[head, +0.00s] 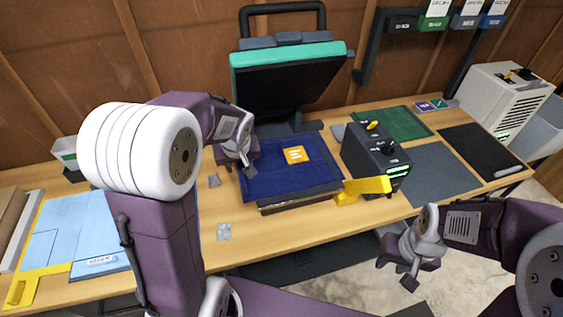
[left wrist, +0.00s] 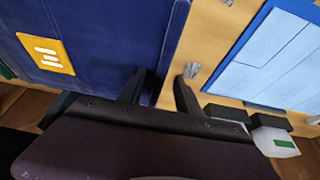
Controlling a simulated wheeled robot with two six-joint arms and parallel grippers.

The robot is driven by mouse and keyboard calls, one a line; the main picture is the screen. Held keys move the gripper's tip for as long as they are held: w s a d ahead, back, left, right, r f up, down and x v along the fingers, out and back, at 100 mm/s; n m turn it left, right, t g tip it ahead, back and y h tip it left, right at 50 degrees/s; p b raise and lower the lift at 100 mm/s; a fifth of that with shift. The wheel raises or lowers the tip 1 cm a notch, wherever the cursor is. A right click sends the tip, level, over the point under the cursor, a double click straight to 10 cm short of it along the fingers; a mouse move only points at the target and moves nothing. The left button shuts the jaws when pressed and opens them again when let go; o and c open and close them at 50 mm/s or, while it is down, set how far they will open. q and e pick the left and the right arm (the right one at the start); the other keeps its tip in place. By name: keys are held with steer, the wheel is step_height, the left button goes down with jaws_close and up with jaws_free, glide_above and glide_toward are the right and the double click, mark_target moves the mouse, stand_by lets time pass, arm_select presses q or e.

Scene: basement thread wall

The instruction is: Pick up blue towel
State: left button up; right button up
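The dark blue towel (head: 262,182) lies flat on the lower plate of a heat press, with an orange patch (head: 294,155) bearing white bars on top. In the left wrist view the towel (left wrist: 110,30) fills the upper left. My left gripper (head: 241,164) is at the towel's left edge. Its fingers (left wrist: 162,82) are apart, one over the towel and one just beyond its edge; nothing shows held between them. Whether they touch the cloth cannot be told. My right gripper (head: 396,274) is open and empty, in front of the table's front edge.
The press's raised teal lid (head: 288,75) stands behind the towel. A dark control box (head: 376,158) and a yellow block (head: 362,190) are close on the right. Pale blue sheets (head: 65,222) lie at left. Small grey pieces (head: 223,231) lie on the table (head: 300,228).

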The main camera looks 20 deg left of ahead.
arm_select(q)
steer(key=shift+c, duration=0.3)
jaws_close()
